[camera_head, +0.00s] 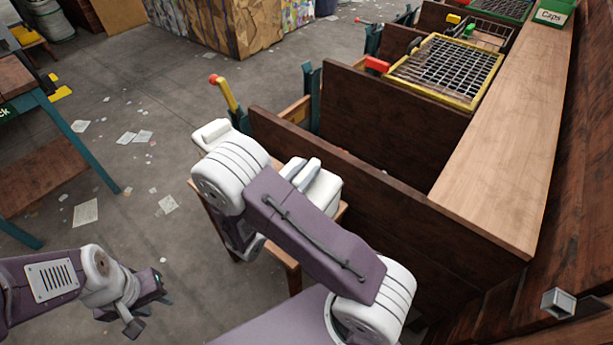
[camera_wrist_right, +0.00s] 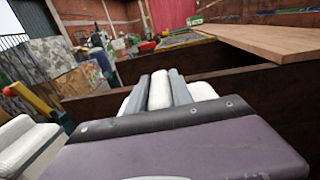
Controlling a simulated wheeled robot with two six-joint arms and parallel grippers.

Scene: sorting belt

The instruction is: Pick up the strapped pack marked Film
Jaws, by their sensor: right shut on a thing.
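My right gripper (camera_head: 302,172) reaches over a wooden stand (camera_head: 283,258) beside the dark partition boards. In the right wrist view its two grey fingers (camera_wrist_right: 161,92) are closed on a white pack (camera_wrist_right: 159,90), part of which shows on both sides of them. In the head view this pack (camera_head: 323,190) is partly hidden by my right arm. A second white pack (camera_head: 212,132) lies behind my right wrist; a white pack with a grey band (camera_wrist_right: 25,146) is at the left of the wrist view. No Film marking is readable. My left gripper (camera_head: 150,312) is empty, its fingers apart, above the floor.
Dark wooden partitions (camera_head: 390,105) and a light wooden ledge (camera_head: 510,150) stand on the right. A yellow-framed wire grid (camera_head: 445,70) and a green Caps bin (camera_head: 552,12) are further back. A yellow lever with a red knob (camera_head: 224,92) rises near the packs. Paper scraps litter the open floor at left.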

